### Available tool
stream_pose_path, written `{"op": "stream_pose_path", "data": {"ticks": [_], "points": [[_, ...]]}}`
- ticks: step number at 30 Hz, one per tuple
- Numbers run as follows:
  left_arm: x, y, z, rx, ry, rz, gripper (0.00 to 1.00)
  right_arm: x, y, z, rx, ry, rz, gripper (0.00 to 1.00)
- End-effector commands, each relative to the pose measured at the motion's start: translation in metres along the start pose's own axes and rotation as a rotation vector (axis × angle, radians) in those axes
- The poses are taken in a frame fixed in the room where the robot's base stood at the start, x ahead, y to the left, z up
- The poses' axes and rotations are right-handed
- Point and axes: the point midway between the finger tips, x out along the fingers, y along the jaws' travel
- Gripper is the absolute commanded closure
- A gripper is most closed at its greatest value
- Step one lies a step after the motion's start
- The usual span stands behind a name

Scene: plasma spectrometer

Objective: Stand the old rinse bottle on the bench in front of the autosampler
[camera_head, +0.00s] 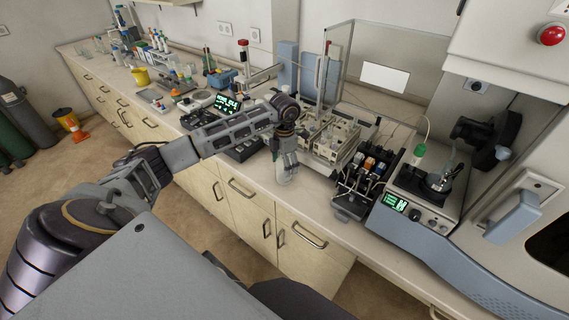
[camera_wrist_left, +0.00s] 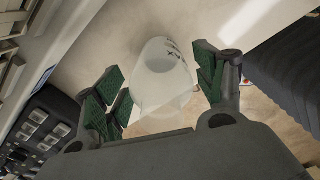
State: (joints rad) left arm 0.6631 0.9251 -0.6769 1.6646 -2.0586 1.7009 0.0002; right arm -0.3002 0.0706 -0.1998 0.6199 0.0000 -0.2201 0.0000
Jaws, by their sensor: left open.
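The rinse bottle (camera_head: 286,172) is translucent and pale, and it stands upright on the bench (camera_head: 262,181) near the front edge, in front of the autosampler (camera_head: 328,143) with its racks. In the left wrist view the bottle (camera_wrist_left: 163,75) shows as a cloudy white body with dark marks, between the green-padded fingers. My left gripper (camera_head: 285,150) points down over the bottle's upper part, which it hides in the head view. In the wrist view the left gripper (camera_wrist_left: 160,88) is open, its fingers spread on both sides of the bottle. My right gripper is in neither view.
A pump with coloured parts (camera_head: 370,165) and a unit with a green screen (camera_head: 425,190) stand right of the autosampler. A dark tray (camera_head: 240,144) and a screen (camera_head: 227,104) lie to the left. The bench's front edge is close to the bottle.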

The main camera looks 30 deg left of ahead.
Motion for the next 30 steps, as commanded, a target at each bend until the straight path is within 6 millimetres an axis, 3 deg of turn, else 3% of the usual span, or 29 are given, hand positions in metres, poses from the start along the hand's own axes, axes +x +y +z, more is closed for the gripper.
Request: {"op": "stream_pose_path", "data": {"ticks": [8, 30], "points": [[-0.020, 0.001, 0.001, 0.000, -0.003, 0.002, 0.30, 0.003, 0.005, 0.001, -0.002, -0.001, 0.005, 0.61], [-0.108, 0.000, 0.001, 0.000, -0.002, 0.000, 0.30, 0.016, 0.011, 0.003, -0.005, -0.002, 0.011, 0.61]]}}
